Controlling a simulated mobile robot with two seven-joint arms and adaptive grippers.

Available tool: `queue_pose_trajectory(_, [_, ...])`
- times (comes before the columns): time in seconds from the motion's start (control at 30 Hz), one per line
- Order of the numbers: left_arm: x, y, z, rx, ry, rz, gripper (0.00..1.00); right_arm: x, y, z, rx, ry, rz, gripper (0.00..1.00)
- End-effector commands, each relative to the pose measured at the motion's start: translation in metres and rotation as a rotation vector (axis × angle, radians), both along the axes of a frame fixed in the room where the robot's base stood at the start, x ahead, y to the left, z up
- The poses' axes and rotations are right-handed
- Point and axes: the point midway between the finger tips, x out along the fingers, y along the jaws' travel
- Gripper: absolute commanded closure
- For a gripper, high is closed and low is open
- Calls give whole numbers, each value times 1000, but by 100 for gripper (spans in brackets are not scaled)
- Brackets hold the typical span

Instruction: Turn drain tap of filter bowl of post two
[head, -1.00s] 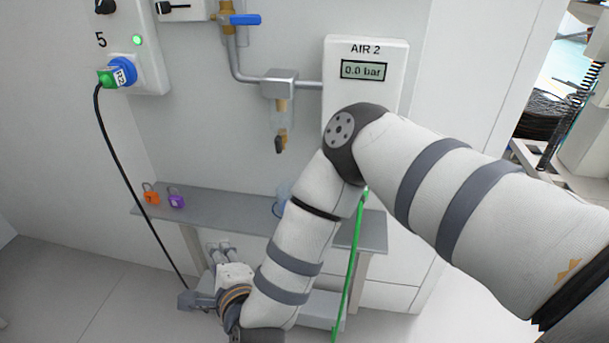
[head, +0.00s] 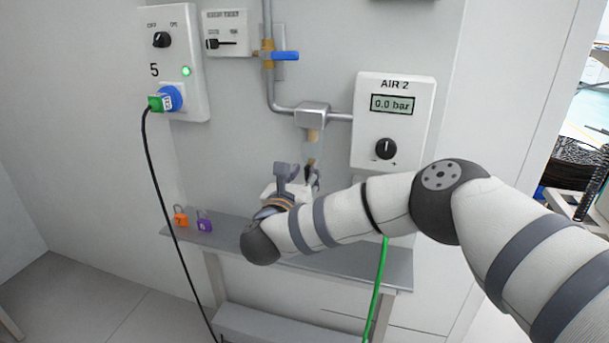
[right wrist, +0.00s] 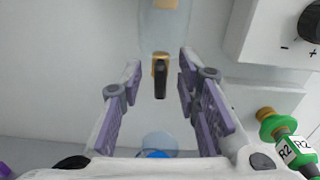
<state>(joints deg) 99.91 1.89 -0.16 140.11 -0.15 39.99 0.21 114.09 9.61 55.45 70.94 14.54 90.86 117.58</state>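The filter bowl (head: 312,148) hangs below a grey filter head (head: 312,113) on the wall pipe, left of the AIR 2 panel. It also shows at the top of the right wrist view (right wrist: 164,28). The drain tap (right wrist: 160,78), a black lever on a brass fitting, points down from the bowl. In the right wrist view my right gripper (right wrist: 160,100) is open, with the tap between its fingers in the picture and no contact visible. In the head view the gripper (head: 300,174) is just below the bowl and partly covers the tap. My left gripper is not in view.
The AIR 2 panel (head: 394,120) reads 0.0 bar and has a black knob. A grey shelf (head: 345,265) below bears an orange padlock (head: 180,216) and a purple padlock (head: 204,221). A blue-rimmed clear cup (right wrist: 158,145) shows below the tap. A green hose (head: 377,290) hangs at right.

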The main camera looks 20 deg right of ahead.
Motion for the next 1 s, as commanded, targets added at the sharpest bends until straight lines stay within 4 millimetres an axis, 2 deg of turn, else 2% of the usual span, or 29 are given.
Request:
queue_pose_trajectory(0.23, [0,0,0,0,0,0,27,2,-1,1,-1,0,0,70])
queue_pose_trajectory(0.27, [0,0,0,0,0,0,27,2,-1,1,-1,0,0,75])
queue_pose_trajectory(0.37, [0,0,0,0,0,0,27,2,-1,1,-1,0,0,97])
queue_pose_trajectory(0.4, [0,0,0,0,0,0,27,2,-1,1,-1,0,0,100])
queue_pose_trajectory(0.77, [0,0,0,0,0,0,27,2,-1,0,-23,16,1,100])
queue_pose_trajectory(1.0, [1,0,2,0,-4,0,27,2,1,0,-129,87,1,100])
